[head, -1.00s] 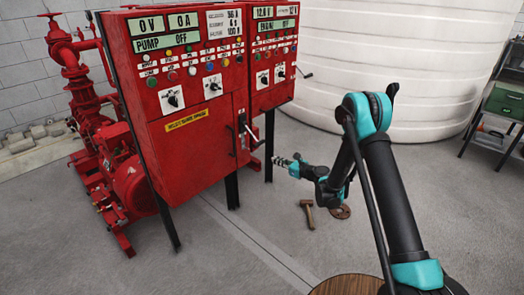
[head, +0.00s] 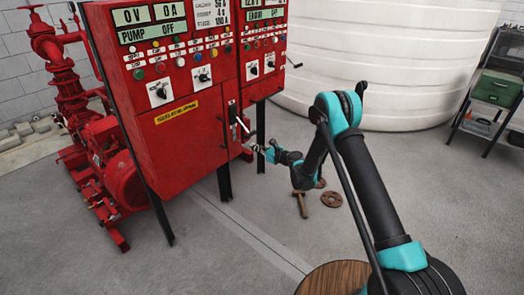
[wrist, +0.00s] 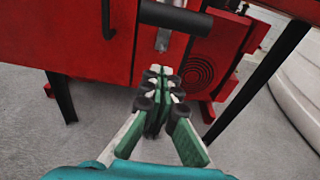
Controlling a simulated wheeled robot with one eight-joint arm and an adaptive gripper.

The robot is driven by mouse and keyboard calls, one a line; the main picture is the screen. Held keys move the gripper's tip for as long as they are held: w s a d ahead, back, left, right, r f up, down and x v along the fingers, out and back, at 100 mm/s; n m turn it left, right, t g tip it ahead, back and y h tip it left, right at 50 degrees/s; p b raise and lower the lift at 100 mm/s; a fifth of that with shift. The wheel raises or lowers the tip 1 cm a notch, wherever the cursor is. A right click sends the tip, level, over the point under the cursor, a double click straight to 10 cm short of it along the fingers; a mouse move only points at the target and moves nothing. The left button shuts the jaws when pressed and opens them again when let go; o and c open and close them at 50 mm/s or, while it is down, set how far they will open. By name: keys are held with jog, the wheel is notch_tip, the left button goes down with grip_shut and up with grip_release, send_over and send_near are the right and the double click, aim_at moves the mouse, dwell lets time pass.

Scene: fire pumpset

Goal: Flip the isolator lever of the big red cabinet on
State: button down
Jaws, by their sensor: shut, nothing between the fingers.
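The big red cabinet (head: 180,125) stands at the left of the head view, its display reading PUMP OFF. Its isolator lever (head: 242,126) is on the right side of the cabinet's lower part, a metal arm with a dark handle sticking outward. In the wrist view the dark handle (wrist: 176,17) crosses the top, with a grey metal part (wrist: 163,40) beneath it. My gripper (head: 258,149) is shut and empty, just below and to the right of the lever. In the wrist view its fingertips (wrist: 160,72) are together below the handle, with no clear contact.
A second red cabinet (head: 262,75) adjoins on the right. Red pump machinery (head: 115,165) stands behind at left. A hammer (head: 301,204) and a rusty disc (head: 331,199) lie on the floor. A wooden round top (head: 335,279) is in front. A white tank (head: 380,60) fills the back.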

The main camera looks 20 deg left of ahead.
aim_at(244, 127)
jog(key=shift+w+a+r, duration=0.1)
jog(key=shift+a+r, duration=0.15)
jog(key=shift+r, duration=0.7)
jog(key=shift+w+a+r, duration=0.1)
jog(key=shift+a+r, duration=0.1)
jog(key=shift+r, duration=0.7)
